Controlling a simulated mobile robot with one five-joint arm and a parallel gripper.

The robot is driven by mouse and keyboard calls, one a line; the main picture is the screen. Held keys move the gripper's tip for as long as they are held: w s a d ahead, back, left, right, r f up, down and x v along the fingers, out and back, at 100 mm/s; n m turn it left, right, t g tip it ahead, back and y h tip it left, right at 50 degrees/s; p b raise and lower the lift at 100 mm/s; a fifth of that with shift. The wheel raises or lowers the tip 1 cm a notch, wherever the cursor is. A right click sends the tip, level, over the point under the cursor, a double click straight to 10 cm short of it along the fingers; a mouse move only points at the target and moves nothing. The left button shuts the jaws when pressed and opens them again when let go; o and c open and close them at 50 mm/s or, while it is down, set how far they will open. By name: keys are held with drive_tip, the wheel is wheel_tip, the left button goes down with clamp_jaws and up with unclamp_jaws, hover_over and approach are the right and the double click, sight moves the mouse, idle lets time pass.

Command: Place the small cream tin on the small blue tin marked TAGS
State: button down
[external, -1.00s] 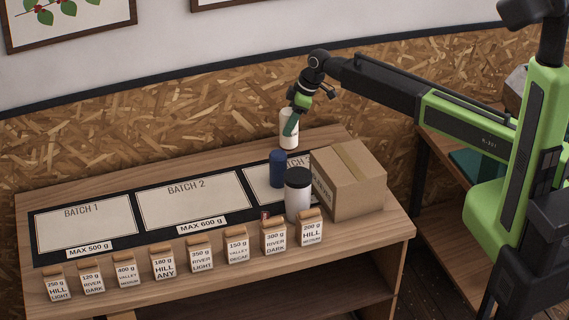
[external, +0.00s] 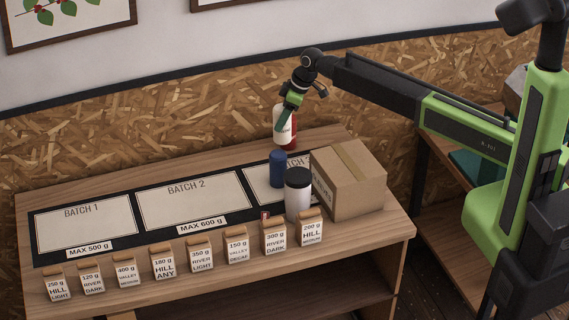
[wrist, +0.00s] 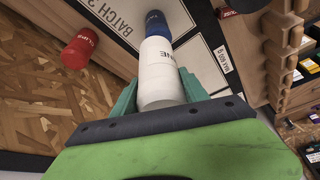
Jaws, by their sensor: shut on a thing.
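My gripper (external: 287,112) is shut on the small cream tin (external: 282,131), held upright in the external view behind and above the small blue tin (external: 278,170). In the wrist view the cream tin (wrist: 158,65) sits between the teal fingers (wrist: 163,95), with dark lettering partly showing. The blue tin (wrist: 156,22) shows just past its far end. Its marking is too small to read.
A red tin (external: 292,137) stands close behind; it also shows in the wrist view (wrist: 79,48). A white jar with black lid (external: 298,199) and a cardboard box (external: 349,180) stand near the blue tin. Several labelled bags (external: 200,255) line the front edge.

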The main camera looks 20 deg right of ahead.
drive_tip(key=shift+a+f, duration=0.45)
drive_tip(key=shift+a, duration=0.35)
wheel_tip(320, 180, down, 4)
drive_tip(key=b, duration=0.4)
drive_tip(key=shift+f+b, duration=0.2)
drive_tip(key=shift+b, duration=0.15)
drive_tip(key=shift+r, duration=0.25)
drive_tip(key=shift+f, duration=0.2)
drive_tip(key=c, duration=0.6)
unclamp_jaws()
drive_tip(key=shift+r, duration=0.1)
